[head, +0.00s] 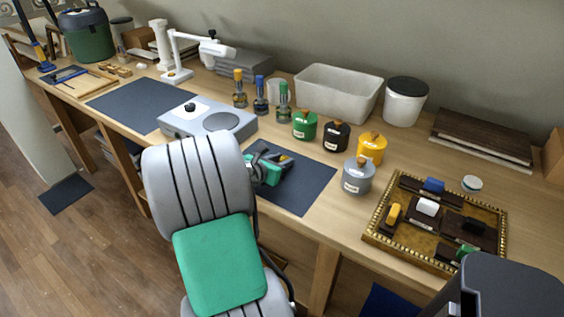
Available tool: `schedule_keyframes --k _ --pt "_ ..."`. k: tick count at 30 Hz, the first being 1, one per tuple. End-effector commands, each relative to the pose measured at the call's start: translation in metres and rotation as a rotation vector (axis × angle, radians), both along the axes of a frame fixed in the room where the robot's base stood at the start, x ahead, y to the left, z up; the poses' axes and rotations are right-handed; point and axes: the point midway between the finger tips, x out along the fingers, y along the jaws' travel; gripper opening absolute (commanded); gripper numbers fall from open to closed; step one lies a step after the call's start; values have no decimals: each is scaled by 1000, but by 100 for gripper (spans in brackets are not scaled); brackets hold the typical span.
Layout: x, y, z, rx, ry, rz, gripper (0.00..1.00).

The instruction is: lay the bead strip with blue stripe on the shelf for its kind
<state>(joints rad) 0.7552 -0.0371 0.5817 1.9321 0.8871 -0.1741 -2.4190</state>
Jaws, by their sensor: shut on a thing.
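I cannot make out a bead strip with a blue stripe in the head view. I cannot pick out a shelf for its kind either. A gilt-edged tray or panel (373,226) with a beaded border lies at the right end of the bench. On it are dark brown pieces with small blue (432,185), white (428,207) and yellow (394,214) parts. A dark grey body fills the bottom right corner and hides the near corner of the gilt panel.
The dark mat (132,103) is mostly clear. Wooden floor shows at left.

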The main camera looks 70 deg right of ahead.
Motion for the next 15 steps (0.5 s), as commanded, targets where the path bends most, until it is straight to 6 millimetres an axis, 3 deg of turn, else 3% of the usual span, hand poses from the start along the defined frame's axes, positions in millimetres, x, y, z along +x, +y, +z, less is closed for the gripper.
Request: schedule_keyframes --k 7,8,15 --pt "0 0 -2 0 0 0 0" --pt "0 0 -2 0 0 0 33" --pt "0 0 -2 0 0 0 52"
